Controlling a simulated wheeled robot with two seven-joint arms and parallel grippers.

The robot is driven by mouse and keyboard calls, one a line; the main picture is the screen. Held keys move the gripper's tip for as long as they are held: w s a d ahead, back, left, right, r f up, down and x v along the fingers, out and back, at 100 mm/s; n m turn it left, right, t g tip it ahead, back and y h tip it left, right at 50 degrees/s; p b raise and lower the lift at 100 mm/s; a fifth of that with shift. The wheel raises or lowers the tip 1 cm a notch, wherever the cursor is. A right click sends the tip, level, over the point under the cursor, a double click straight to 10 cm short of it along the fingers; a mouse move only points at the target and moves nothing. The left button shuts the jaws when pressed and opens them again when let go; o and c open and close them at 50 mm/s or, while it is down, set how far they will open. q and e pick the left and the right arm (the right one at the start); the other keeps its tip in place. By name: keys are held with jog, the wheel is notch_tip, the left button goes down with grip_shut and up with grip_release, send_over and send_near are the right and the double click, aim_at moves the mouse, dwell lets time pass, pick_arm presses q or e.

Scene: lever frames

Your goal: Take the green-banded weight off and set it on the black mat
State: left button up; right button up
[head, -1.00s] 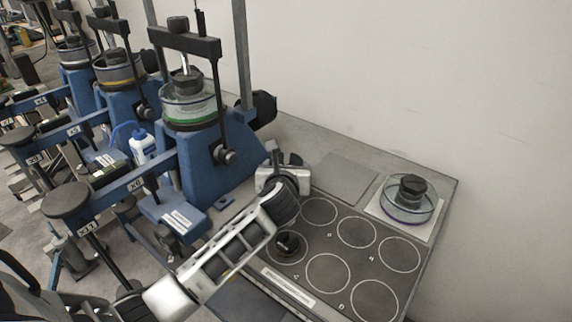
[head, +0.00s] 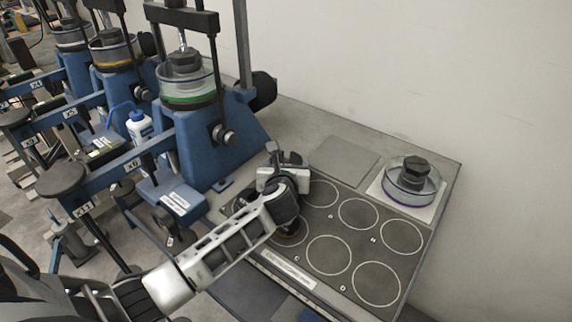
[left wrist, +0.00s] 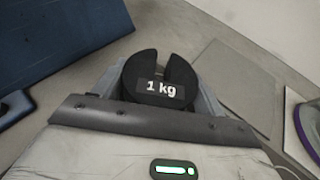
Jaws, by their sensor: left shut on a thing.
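My left gripper (head: 280,160) is shut on a black slotted disc weight marked "1 kg" (left wrist: 160,82). The weight sits between the fingers in the left wrist view, with grey bench behind it; no green band shows on it. In the head view the gripper is near the back left corner of the black mat (head: 350,238), and I cannot tell its height. The mat has several white circles. A green band (head: 188,102) circles the clear dish on the nearest blue lever frame (head: 205,145). My right gripper is not in view.
A dark weight (head: 290,232) on the mat's left circle is partly hidden by my arm. A purple-banded dish (head: 411,190) with a dark weight stands on a white plate at the back right. A grey plate (head: 345,158) lies behind the mat. Several mat circles are empty.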

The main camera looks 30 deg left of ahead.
pick_arm(q)
jog(key=shift+w+f, duration=0.1)
jog(key=shift+f, duration=0.05)
dwell(0.8)
jog(key=shift+s+d+f+b, duration=0.1)
jog(key=shift+s+f+b, duration=0.1)
jog(key=shift+f+b, duration=0.2)
dwell(0.3)
